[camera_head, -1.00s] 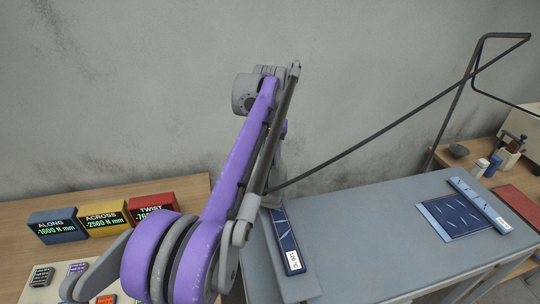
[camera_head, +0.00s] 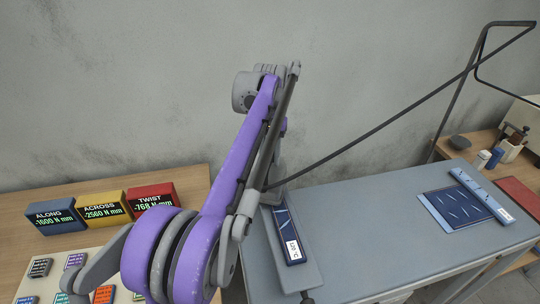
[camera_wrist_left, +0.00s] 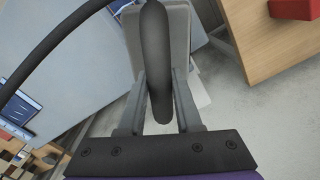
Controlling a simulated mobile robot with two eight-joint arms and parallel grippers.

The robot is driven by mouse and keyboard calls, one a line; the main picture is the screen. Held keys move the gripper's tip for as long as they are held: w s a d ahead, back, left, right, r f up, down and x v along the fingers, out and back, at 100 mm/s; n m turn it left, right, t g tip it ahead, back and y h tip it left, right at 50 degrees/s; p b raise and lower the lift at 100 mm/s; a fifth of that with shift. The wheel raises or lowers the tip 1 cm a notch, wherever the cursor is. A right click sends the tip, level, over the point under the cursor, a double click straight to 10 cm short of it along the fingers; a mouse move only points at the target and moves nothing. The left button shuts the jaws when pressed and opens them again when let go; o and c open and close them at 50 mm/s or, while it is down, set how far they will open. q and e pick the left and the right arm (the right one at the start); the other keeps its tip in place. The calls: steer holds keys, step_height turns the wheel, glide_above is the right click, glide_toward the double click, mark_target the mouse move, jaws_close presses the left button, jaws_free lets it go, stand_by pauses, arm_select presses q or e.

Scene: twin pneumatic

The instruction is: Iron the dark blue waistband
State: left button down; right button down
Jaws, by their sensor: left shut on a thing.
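My left gripper (camera_wrist_left: 160,100) is shut on a thick dark grey handle (camera_wrist_left: 154,45), with one finger on each side of it. A narrow dark blue strip (camera_head: 283,224) with a white temperature label lies on the left end of the grey-blue table (camera_head: 380,240). A dark blue piece with pale dashes (camera_head: 460,210) lies at the table's right, beside a labelled light blue bar (camera_head: 480,193). I cannot tell which is the waistband. My right gripper is out of view.
A dark rod or hose (camera_head: 375,137) slopes from behind my arm to a black frame (camera_head: 460,100) at right. ALONG (camera_head: 56,217), ACROSS (camera_head: 100,206) and TWIST (camera_head: 150,198) displays stand on the wooden table at left. The middle of the grey-blue table is clear.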

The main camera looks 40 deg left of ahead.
mark_target(276, 190)
arm_select(q)
steer(key=shift+f+b, duration=0.45)
steer(key=shift+f, duration=0.45)
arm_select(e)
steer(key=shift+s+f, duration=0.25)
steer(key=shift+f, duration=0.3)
arm_select(q)
steer(key=shift+s+d, duration=0.1)
steer(key=shift+s+d, duration=0.55)
steer(key=shift+d, duration=0.15)
steer(key=shift+s+d, duration=0.5)
steer(key=shift+d, duration=0.2)
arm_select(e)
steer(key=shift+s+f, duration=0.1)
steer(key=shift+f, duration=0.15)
arm_select(q)
steer(key=shift+s, duration=0.1)
steer(key=shift+s+d+f+b, duration=0.1)
steer(key=shift+s+d+b, duration=0.1)
steer(key=shift+s+d, duration=0.45)
steer(key=shift+s+d+f+b, duration=0.15)
steer(key=shift+s+d, duration=0.3)
steer(key=shift+d, duration=0.3)
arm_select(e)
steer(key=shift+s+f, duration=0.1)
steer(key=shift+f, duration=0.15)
